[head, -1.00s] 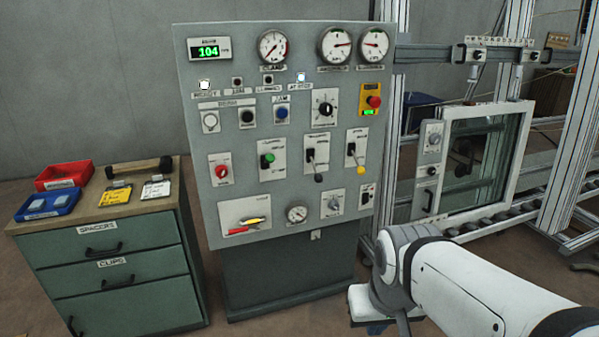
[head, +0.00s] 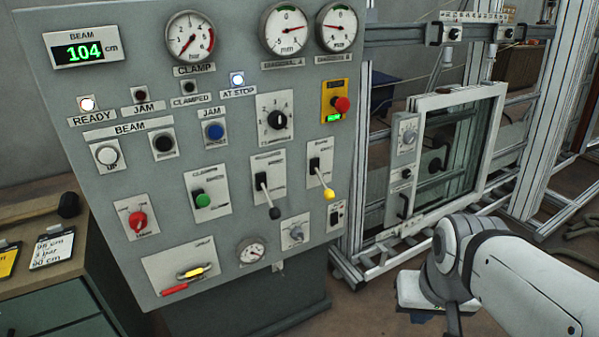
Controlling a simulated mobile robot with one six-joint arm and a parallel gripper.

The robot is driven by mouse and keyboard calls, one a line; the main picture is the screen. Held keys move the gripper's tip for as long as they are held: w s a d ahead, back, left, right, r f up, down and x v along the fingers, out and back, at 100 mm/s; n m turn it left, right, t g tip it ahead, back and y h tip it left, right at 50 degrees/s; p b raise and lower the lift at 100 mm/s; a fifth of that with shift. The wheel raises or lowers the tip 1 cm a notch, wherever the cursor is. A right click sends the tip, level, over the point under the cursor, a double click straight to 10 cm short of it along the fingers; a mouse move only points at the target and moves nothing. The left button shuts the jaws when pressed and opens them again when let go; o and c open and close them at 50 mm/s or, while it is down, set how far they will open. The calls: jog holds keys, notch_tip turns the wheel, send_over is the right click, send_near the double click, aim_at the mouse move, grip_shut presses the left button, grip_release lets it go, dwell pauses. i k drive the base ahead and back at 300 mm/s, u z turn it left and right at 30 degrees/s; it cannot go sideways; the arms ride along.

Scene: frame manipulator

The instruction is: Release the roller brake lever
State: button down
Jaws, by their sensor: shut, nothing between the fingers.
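The grey control panel (head: 100,200) fills the left and middle of the head view. Three lever plates sit in a row across it: one with a green knob (head: 203,200), one with a black-knobbed lever (head: 267,197) and one with a yellow-knobbed lever (head: 321,180). The black and yellow levers stick out and point downward. The plate lettering is too small to tell which is the roller brake lever. My arm reaches in from the lower right, apart from the levers.
A red emergency button (head: 341,104) sits above the yellow lever. A framed glass window (head: 446,165) stands on rollers at right. A bench (head: 60,270) is at left.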

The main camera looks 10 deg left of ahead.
aim_at(275, 212)
jog(key=u, duration=0.1)
jog(key=i, duration=0.9)
jog(key=u, duration=0.6)
